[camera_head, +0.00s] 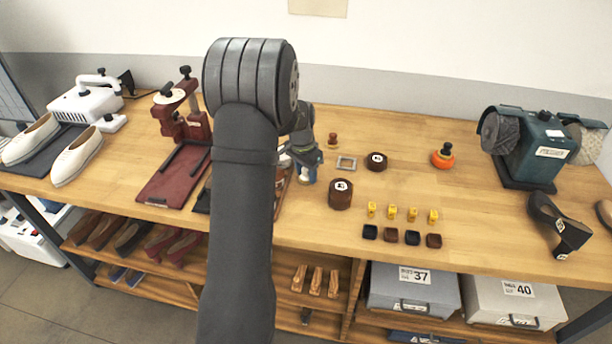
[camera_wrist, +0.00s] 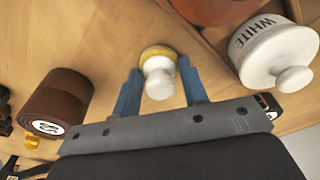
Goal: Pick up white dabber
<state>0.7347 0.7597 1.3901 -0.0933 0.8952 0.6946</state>
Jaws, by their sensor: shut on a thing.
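The white dabber (camera_wrist: 158,80), with a round white knob and a yellowish rim, sits between the two blue fingers of my gripper (camera_wrist: 159,72) in the wrist view. The fingers are shut on it. In the head view my gripper (camera_head: 307,165) is low over the middle of the workbench, and my arm hides much of that area. I cannot tell whether the dabber touches the wood. A white lidded jar (camera_wrist: 275,50) marked WHITE stands to the right in a wooden tray in the wrist view.
Yellow pieces (camera_head: 392,212) and dark square blocks (camera_head: 391,235) lie near the front edge. A dark red press (camera_head: 183,125) stands left. Bare wood lies toward the green grinder (camera_head: 537,145).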

